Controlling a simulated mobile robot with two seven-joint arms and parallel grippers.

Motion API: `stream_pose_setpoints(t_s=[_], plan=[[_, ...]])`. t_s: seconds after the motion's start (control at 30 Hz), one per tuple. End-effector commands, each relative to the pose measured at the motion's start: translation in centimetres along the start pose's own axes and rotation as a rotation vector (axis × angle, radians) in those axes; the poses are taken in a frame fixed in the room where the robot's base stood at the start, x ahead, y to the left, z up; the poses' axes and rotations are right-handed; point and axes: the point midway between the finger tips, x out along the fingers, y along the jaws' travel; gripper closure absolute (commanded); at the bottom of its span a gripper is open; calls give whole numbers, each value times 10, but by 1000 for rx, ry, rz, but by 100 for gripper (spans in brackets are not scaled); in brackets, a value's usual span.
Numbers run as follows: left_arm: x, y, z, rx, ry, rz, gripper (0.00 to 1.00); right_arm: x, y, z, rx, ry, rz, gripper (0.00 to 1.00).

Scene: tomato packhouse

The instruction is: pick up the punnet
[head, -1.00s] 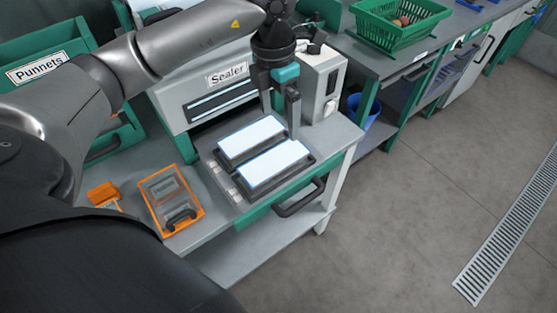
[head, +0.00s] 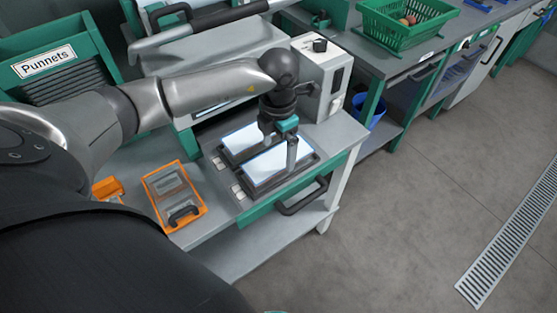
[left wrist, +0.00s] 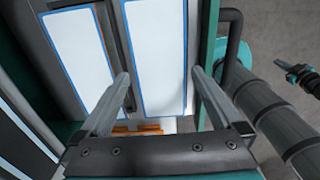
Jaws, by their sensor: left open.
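Two sealed punnets with white, blue-edged tops sit side by side in the dark tray of the sealer: a far punnet (head: 240,138) and a near punnet (head: 262,170). My left gripper (head: 279,152) is open and points down over the near punnet. In the left wrist view, its fingers (left wrist: 160,76) lie to either side of the near punnet (left wrist: 157,45), one over the gap between the punnets. The far punnet (left wrist: 82,50) is left of them. I cannot tell whether the fingers touch anything. My right gripper (left wrist: 300,75) seems to show small at the right edge, its jaws unclear.
The raised sealer lid and control box (head: 322,75) stand behind the tray. An orange bin (head: 158,205) is left of it. The green Punnets rack (head: 95,55) is at far left. A green basket (head: 385,38) sits on the back bench. The floor at right is clear.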

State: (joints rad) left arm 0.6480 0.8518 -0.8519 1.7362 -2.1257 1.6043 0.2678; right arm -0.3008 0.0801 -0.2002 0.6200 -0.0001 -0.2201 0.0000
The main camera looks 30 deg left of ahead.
Motion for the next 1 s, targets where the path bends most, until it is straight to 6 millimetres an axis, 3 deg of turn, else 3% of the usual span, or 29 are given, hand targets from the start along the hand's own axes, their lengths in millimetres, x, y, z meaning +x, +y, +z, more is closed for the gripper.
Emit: stream_pose_setpoints(t_s=[0.17, 0.43, 1.0], plan=[[23, -1, 0, 0, 1, -1, 0, 2, 0, 0, 0, 0, 0, 100], [26, 0, 0, 1, 0, 1, 0, 2, 0, 0, 0, 0, 0, 100], [26, 0, 0, 0, -1, 1, 63, 2, 0, 0, 0, 0, 0, 100]])
